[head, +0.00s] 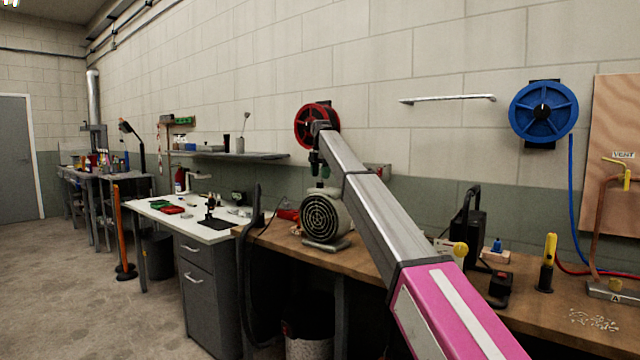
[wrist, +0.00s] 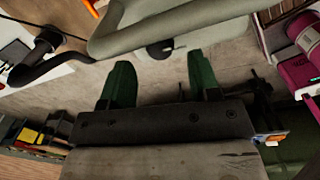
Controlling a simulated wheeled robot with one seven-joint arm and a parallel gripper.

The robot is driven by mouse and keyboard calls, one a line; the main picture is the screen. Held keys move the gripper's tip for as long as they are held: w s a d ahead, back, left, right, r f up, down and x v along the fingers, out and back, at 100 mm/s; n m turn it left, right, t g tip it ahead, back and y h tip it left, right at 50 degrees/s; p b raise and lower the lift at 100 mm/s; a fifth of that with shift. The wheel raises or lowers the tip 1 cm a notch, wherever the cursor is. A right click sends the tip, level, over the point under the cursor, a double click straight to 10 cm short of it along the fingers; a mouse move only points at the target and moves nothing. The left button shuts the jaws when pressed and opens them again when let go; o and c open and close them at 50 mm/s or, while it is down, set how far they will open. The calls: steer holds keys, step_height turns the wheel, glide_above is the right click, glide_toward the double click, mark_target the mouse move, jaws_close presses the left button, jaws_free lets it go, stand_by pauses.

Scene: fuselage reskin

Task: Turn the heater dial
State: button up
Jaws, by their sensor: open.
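The heater (head: 325,218) is a round beige unit with a dark front grille, standing on the wooden workbench. In the wrist view its pale, rounded body (wrist: 170,28) spans the top middle. A small dark knob, which looks like the heater dial (wrist: 160,49), sits on it. My gripper (head: 318,166) is above the heater in the head view. In the wrist view my gripper (wrist: 160,62) has its green fingers apart, with the knob between and slightly beyond the tips. Nothing is held. I cannot tell the exact gap to the knob. The dial is not distinguishable in the head view.
The wooden bench (head: 375,252) continues right, with a black tool (head: 468,225) and a yellow-handled tool (head: 548,262) on it. A white-topped table (head: 190,217) stands left. A red reel (head: 303,128) hangs on the wall behind my gripper.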

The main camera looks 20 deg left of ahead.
steer(key=shift+f, duration=1.95)
steer(key=c, duration=0.9)
steer(key=shift+w+n, duration=0.1)
steer(key=shift+n, duration=2.2)
steer(key=o, duration=0.9)
step_height(320, 180, up, 11)
steer(key=shift+d, duration=0.15)
